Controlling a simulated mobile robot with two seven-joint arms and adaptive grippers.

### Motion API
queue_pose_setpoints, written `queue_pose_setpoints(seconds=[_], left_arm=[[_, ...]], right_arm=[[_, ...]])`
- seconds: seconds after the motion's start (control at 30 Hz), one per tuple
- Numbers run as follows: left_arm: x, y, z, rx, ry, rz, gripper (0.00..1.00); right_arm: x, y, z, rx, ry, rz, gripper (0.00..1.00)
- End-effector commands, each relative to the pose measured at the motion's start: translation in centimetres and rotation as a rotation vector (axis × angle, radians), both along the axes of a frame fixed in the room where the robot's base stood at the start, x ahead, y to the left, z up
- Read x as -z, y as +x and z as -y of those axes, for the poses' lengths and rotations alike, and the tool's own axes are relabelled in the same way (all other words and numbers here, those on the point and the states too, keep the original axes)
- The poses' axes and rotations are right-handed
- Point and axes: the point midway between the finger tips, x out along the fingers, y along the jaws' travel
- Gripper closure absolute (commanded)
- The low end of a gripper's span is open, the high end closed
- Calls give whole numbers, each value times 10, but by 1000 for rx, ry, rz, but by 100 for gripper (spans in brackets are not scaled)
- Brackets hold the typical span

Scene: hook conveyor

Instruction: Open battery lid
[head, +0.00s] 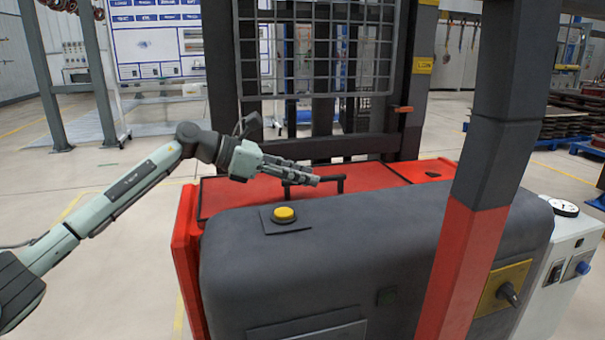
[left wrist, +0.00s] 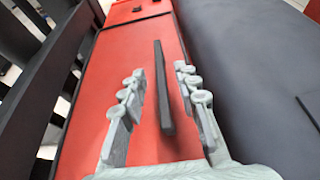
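The battery lid (head: 226,198) is a flat red panel on the truck's top, lying level and closed. Its black bar handle (head: 331,184) stands up from it. In the left wrist view the red lid (left wrist: 100,85) fills the middle, with the dark handle (left wrist: 163,88) running lengthwise. My left gripper (head: 314,177) reaches over the lid from the left, at the handle. In the left wrist view its grey fingers (left wrist: 158,85) are apart, with the handle showing between them and no clear contact. Fingers hide part of the handle in the head view. My right gripper is not in view.
A dark grey cover with a yellow button (head: 284,214) lies in front of the lid. The metal grille (head: 320,50) and mast rise behind it. A red and dark post (head: 478,210) stands at the right. Open floor lies to the left.

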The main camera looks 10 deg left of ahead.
Motion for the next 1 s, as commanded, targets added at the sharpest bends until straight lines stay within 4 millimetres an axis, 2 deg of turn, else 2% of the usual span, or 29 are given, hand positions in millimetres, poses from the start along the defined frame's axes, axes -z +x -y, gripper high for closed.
queue_pose_setpoints(seconds=[0.23, 0.5, 1.0], left_arm=[[0, 0, 1, 0, 0, 0, 69], [0, 0, 1, 0, -1, 0, 100], [-3, 1, 1, -1, -6, -11, 100]], right_arm=[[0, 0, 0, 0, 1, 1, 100], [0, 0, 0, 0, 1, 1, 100], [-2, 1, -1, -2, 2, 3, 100]])
